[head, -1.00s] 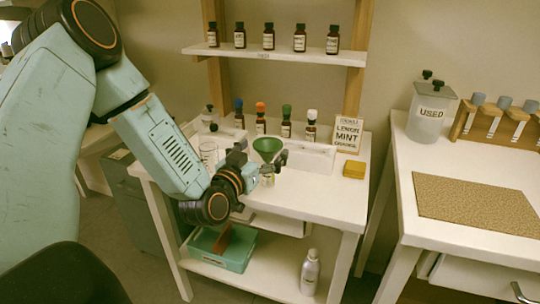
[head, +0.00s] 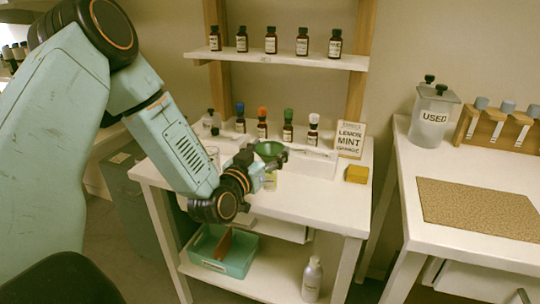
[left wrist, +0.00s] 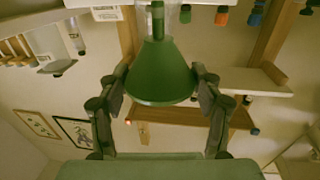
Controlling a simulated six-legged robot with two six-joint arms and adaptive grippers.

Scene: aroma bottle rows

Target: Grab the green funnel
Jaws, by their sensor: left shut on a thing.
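The green funnel (head: 268,149) is between the fingers of my left gripper (head: 265,157), above the front part of the white table. In the left wrist view the funnel (left wrist: 160,75) fills the space between the two fingers of the gripper (left wrist: 160,92), one on each side of its wide cone. My left gripper is shut on the funnel. In that view the spout points to a clear glass vessel (left wrist: 172,22); I cannot tell whether it is still inside it. My right gripper is not in view.
Behind the funnel stands a row of brown bottles with coloured caps, one green-capped (head: 288,125). A lemon mint sign (head: 350,139) and a yellow sponge (head: 357,174) are to the right. A white shelf (head: 280,57) is above. The right front of the table is clear.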

